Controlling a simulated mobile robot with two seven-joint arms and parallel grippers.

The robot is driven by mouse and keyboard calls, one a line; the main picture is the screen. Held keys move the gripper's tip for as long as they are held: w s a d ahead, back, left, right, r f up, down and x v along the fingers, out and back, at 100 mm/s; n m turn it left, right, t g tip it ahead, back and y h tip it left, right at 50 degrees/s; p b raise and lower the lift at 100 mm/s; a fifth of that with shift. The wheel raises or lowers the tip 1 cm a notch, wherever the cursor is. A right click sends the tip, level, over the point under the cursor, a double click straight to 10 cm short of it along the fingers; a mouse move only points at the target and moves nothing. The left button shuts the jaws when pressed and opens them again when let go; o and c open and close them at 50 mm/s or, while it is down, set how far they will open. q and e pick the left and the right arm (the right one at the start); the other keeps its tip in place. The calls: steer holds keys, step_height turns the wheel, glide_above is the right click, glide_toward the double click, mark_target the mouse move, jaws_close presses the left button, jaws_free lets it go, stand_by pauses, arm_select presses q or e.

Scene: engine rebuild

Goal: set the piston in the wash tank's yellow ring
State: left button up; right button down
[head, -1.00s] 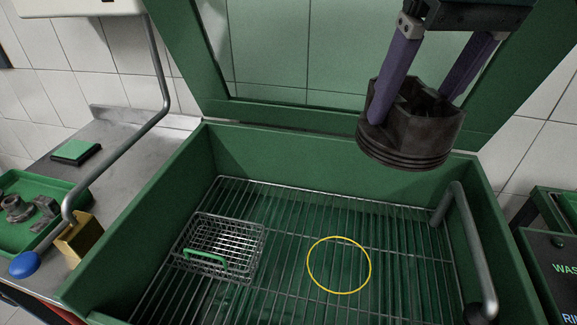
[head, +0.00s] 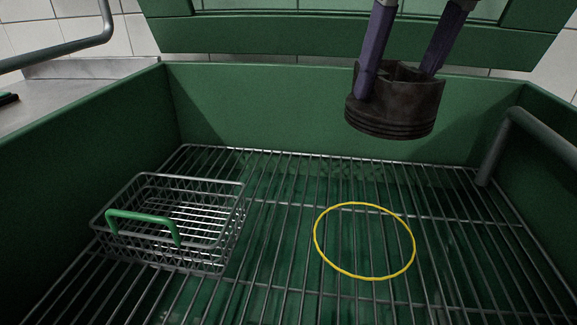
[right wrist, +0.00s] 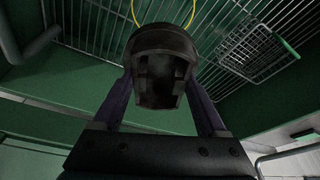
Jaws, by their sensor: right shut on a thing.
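The dark, sooty piston (head: 395,112) hangs in my right gripper (head: 405,85), crown down with its ring grooves low. The purple fingers are shut on its skirt. In the right wrist view the piston (right wrist: 160,62) sits between the two fingers (right wrist: 165,90). The yellow ring (head: 316,243) lies flat on the wire rack in the green wash tank (head: 300,100) and is empty. The piston is above the rack, behind the ring and slightly right of it in the head view. Part of the ring (right wrist: 192,14) shows beyond the piston in the right wrist view. My left gripper is not in view.
A wire basket (head: 200,240) with a green handle stands on the rack left of the ring. A grey pipe (head: 540,135) runs along the tank's right side. The rack (head: 285,215) is bare around the ring.

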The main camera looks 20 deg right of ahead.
mark_target(414, 130)
steer(key=shift+s+f+b, duration=0.1)
steer(key=shift+f+b, duration=1.45)
steer(key=shift+f, duration=7.8)
steer(key=shift+f, duration=0.1)
jaws_free()
steer(key=shift+r, duration=0.3)
steer(key=p+v, duration=0.2)
steer(key=v, duration=0.9)
steer(key=shift+s+r+p, duration=0.15)
steer(key=shift+r+p, duration=0.2)
